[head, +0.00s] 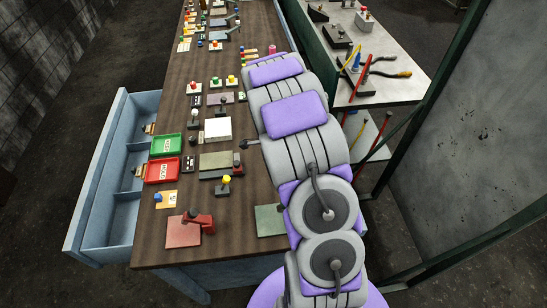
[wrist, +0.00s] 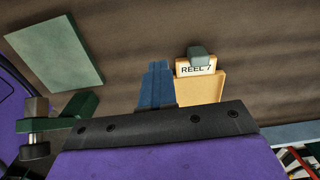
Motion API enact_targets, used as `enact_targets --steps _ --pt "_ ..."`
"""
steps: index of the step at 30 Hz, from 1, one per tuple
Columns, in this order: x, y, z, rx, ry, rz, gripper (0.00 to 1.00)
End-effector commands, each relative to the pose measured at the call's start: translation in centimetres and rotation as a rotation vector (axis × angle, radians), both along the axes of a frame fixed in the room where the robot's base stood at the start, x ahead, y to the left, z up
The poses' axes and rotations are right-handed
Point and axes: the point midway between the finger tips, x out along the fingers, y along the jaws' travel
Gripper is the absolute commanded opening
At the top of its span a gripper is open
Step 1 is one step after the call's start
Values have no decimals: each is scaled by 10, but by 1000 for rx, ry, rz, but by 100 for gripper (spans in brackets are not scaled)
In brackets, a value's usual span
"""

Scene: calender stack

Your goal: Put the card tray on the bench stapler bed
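In the wrist view, a tan tray-like piece with a card reading "REEL 7" (wrist: 203,88) shows just beyond the black band of my gripper, a grey-green block at its top. It looks like the card tray; its lower part is hidden. In the head view my arm hides the gripper. A red lever-and-plate tool (head: 187,231) stands at the bench's near end; I cannot tell whether it is the bench stapler.
A flat green plate (head: 270,220) lies right of the red tool. Green (head: 166,145) and red (head: 162,170) trays sit at the left edge above an open blue drawer (head: 122,180). Many small knobbed items crowd the bench farther back. A second table (head: 395,85) stands right.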

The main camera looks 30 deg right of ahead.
Motion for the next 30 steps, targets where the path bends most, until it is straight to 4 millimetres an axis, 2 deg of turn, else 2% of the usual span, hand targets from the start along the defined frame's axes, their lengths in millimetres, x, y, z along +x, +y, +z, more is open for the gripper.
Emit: enact_targets --steps 6,17,30 --pt "-9 13 2 -4 0 2 0" --pt "-10 6 0 4 0 1 1" --pt "-10 13 2 -4 0 1 44"
